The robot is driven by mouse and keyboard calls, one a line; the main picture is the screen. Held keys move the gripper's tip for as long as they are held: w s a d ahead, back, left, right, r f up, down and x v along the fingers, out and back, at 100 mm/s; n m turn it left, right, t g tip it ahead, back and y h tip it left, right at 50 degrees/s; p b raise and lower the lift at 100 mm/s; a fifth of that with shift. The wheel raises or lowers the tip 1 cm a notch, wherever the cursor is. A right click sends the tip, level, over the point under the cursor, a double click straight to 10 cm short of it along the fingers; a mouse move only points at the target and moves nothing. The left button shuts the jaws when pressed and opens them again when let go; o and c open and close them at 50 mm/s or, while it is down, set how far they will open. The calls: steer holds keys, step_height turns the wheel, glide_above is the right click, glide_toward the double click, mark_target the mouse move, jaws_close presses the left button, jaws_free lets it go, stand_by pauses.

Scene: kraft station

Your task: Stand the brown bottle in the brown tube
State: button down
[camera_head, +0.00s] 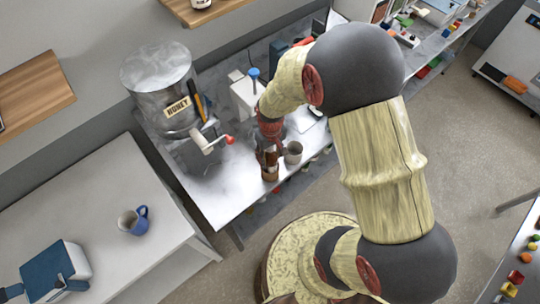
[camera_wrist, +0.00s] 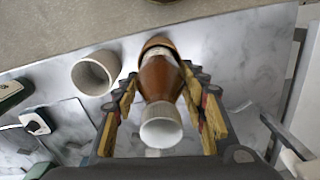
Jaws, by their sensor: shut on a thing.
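The brown bottle (camera_wrist: 160,80) has a pale cap that faces the camera in the wrist view. My gripper (camera_wrist: 160,88) is shut on it, with one finger on each side of its body. The brown tube (camera_wrist: 157,41) shows at the bottle's far end, and its rim curves around that end. How deep the bottle sits in the tube is hidden. In the head view my gripper (camera_head: 267,152) points down over the brown tube (camera_head: 270,173) near the bench's front edge. The bottle is mostly hidden there.
A pale grey tube (camera_head: 293,152) stands close beside the brown one, and it also shows in the wrist view (camera_wrist: 96,73). A metal honey tank (camera_head: 160,88) with a red-knobbed crank (camera_head: 212,143) stands to the left. A blue mug (camera_head: 134,220) is on the white table.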

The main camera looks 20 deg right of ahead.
steer(key=shift+f+b, duration=0.7)
steer(key=shift+f, duration=0.35)
steer(key=c, duration=1)
jaws_free()
steer(key=shift+o, duration=1.2)
steer(key=o, duration=0.4)
steer(key=shift+c, duration=0.2)
steer(key=shift+r, duration=0.3)
steer(key=shift+r+p, duration=0.35)
steer(key=shift+p, duration=0.1)
steer(key=shift+r+p, duration=0.65)
steer(key=shift+r, duration=0.35)
